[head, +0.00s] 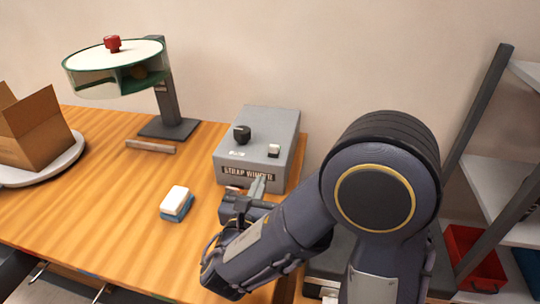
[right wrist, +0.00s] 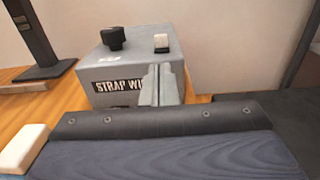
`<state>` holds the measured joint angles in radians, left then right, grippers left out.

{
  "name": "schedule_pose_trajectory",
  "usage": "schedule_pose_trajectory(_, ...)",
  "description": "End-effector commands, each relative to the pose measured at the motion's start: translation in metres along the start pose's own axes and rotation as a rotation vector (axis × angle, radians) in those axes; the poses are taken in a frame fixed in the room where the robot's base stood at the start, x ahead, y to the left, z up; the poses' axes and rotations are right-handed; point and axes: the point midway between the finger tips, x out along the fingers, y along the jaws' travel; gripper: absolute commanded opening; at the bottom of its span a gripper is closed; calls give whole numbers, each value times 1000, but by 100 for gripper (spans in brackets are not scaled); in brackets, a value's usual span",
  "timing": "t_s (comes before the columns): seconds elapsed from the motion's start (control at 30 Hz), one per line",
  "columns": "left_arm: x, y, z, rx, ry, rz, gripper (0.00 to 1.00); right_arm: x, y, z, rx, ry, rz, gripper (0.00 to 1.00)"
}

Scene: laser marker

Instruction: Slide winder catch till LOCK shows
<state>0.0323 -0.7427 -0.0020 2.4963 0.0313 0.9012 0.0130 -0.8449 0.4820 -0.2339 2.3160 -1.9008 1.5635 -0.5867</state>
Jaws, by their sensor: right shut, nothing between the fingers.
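The grey strap winder (head: 272,122) stands near the table's right edge, with a "STRAP WINDER" label on its front. A small white catch (head: 273,150) sits on its top at the right; it also shows in the right wrist view (right wrist: 161,42). No LOCK marking is readable beside it. A black knob (head: 242,134) is on the top left of the catch. My right gripper (head: 258,184) is shut and empty, in front of the winder and below the catch. Its fingers (right wrist: 160,84) hide part of the label in the right wrist view. My left gripper is not in view.
A white and blue block (head: 176,202) lies on the wooden table left of my right gripper. A round-topped stand (head: 165,100) and a cardboard box (head: 36,128) are further left. Shelves with a red bin (head: 473,258) stand at right.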

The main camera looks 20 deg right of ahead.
Motion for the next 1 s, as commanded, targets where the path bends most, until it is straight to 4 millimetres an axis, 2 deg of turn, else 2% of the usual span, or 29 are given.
schedule_pose_trajectory(0.1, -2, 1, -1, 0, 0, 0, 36, 28, -2, 1, 0, 0, -8, 0)
schedule_pose_trajectory(0.3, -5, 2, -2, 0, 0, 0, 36, 70, -2, 0, -2, 0, -7, 0)
schedule_pose_trajectory(0.5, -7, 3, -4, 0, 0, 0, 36, 98, -1, 1, 0, 0, -4, 0)
schedule_pose_trajectory(0.7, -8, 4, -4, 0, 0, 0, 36, 109, -1, 0, 0, 0, -2, 0)
schedule_pose_trajectory(1.0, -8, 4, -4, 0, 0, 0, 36, 110, 0, 0, 0, 1, -1, 0)
